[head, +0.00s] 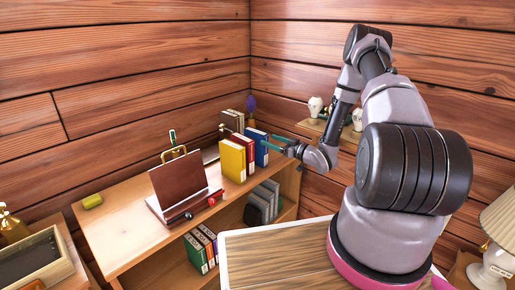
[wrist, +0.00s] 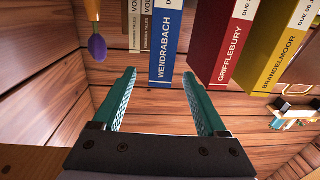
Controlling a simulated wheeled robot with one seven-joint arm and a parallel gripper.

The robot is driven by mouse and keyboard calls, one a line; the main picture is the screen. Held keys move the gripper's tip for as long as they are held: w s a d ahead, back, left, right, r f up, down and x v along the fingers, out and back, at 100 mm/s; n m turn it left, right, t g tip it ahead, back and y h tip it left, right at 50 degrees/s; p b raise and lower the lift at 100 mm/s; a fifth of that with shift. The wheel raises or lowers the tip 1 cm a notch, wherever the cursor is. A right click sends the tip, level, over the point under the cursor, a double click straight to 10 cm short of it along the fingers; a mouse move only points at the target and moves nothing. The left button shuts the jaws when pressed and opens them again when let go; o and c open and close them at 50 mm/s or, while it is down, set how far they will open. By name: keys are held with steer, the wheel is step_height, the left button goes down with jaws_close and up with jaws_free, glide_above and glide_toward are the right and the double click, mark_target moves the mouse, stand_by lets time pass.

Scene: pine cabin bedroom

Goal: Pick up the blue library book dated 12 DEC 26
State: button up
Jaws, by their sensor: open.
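A blue book (wrist: 171,45) with WENDRABACH on its spine stands in the wrist view; its due label is cut off at the top, so the date cannot be read. In the head view the blue book (head: 262,155) stands on the desk top, at the right end of a row beside a red and a yellow book. My gripper (wrist: 159,75) is open and empty, its teal fingers pointing at the blue book, which shows between the fingertips. In the head view my gripper (head: 275,143) is close to the book's right side. I cannot tell whether they touch.
A red book (wrist: 225,50) and a yellow book (wrist: 285,50) stand to the right in the wrist view. A purple-tipped thing (wrist: 97,47) hangs into view at left. A brown open case (head: 178,180) stands on the desk.

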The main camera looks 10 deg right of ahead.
mark_target(267, 139)
steer(key=x, duration=0.3)
steer(key=shift+w, duration=0.1)
steer(key=shift+x, duration=2.7)
steer(key=shift+r, duration=0.15)
jaws_close()
